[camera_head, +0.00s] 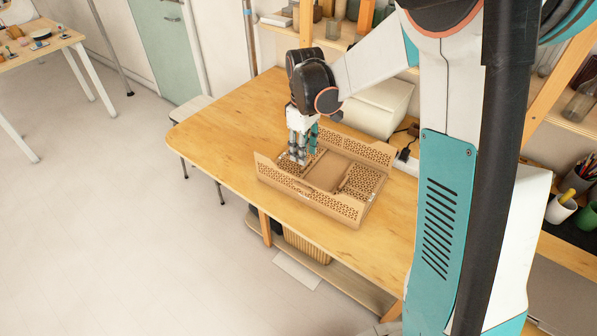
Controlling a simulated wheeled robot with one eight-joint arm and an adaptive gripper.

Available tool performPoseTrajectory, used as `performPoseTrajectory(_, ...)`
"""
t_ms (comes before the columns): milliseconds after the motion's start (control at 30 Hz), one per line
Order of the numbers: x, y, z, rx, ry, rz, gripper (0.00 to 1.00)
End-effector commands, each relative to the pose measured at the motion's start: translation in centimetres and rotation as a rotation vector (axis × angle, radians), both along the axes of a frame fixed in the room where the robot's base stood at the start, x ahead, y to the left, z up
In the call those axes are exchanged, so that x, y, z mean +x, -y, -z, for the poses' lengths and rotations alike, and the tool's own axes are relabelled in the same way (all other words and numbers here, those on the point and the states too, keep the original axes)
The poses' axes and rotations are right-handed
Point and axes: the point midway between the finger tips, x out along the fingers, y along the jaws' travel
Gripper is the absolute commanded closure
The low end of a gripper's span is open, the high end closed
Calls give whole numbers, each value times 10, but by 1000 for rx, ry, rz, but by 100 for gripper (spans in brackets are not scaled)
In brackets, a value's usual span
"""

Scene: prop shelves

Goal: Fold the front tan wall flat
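A tan folding crate (325,177) sits on the wooden table. Its front tan wall (306,194), the long perforated one nearest the camera, stands up. The long back wall (352,146) also stands up. A perforated end panel (362,181) at the right appears to lie folded inward over the floor. Another perforated panel at the left lies low beneath my gripper. My gripper (299,156) points down over the left end of the crate, behind the front wall. I cannot tell whether its fingers touch the panel or how far apart they are.
The wooden table (225,128) is clear to the left of the crate. A white box (378,106) stands behind the crate. Shelves line the back, and cups of pens (562,206) stand at the right. My arm hides part of the table's right side.

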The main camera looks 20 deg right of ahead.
Motion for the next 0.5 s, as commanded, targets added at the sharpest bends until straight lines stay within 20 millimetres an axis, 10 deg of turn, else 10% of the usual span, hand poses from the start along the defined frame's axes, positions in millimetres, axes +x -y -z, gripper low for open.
performPoseTrajectory(500, 1, 0, 78, 0, -4, -3, 66)
